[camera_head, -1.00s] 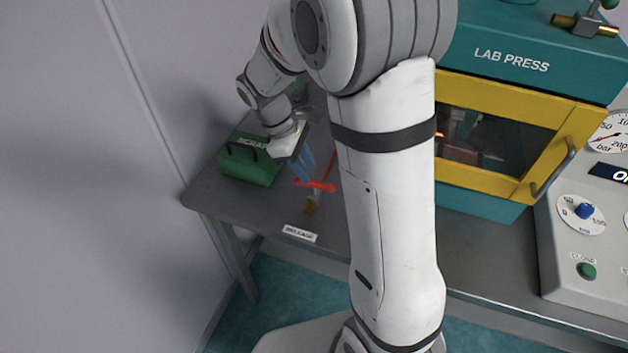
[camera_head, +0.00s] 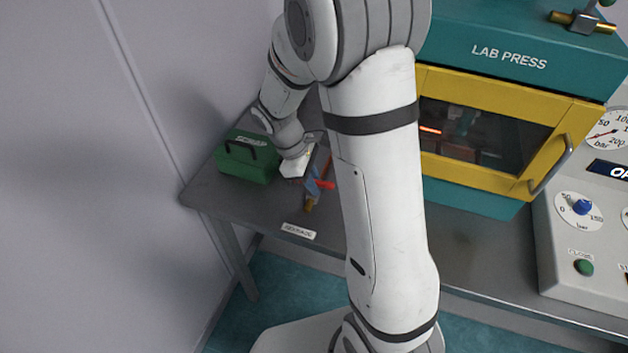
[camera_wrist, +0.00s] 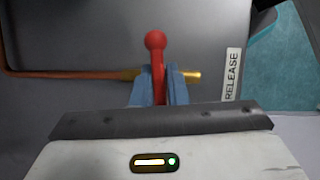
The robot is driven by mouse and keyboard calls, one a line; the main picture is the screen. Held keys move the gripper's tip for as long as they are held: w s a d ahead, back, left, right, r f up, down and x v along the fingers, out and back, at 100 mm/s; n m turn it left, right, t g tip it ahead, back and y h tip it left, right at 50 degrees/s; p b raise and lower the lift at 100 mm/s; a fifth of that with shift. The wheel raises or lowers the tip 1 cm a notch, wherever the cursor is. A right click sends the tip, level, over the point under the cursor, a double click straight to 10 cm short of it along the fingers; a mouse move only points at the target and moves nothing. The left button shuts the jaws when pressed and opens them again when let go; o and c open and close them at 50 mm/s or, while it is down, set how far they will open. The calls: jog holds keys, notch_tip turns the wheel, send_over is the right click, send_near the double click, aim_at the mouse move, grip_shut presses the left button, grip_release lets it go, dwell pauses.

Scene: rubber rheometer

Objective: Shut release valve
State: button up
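The release valve has a red lever handle (camera_wrist: 155,42) with a ball end. In the wrist view it appears crosswise to the copper pipe (camera_wrist: 75,74), which ends in a brass tip (camera_wrist: 193,77) on the right. My gripper (camera_wrist: 158,90) has its two blue fingers close on either side of the handle's stem, with no clear gap; the ball sticks out beyond them. In the head view part of the red handle (camera_head: 325,184) shows beside my gripper (camera_head: 313,184). The valve body is mostly hidden by the fingers.
A RELEASE label (camera_wrist: 232,74) lies near the table's front edge. A green SCRAP box (camera_head: 246,158) stands just left of my gripper. The lab press (camera_head: 500,100) with its yellow door stands right of my arm, beside the control panel (camera_head: 590,240). A wall is at left.

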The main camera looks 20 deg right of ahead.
grip_shut()
jog(key=shift+m+g, duration=0.3)
jog(key=shift+m, duration=0.4)
jog(key=shift+o, duration=2.4)
grip_release()
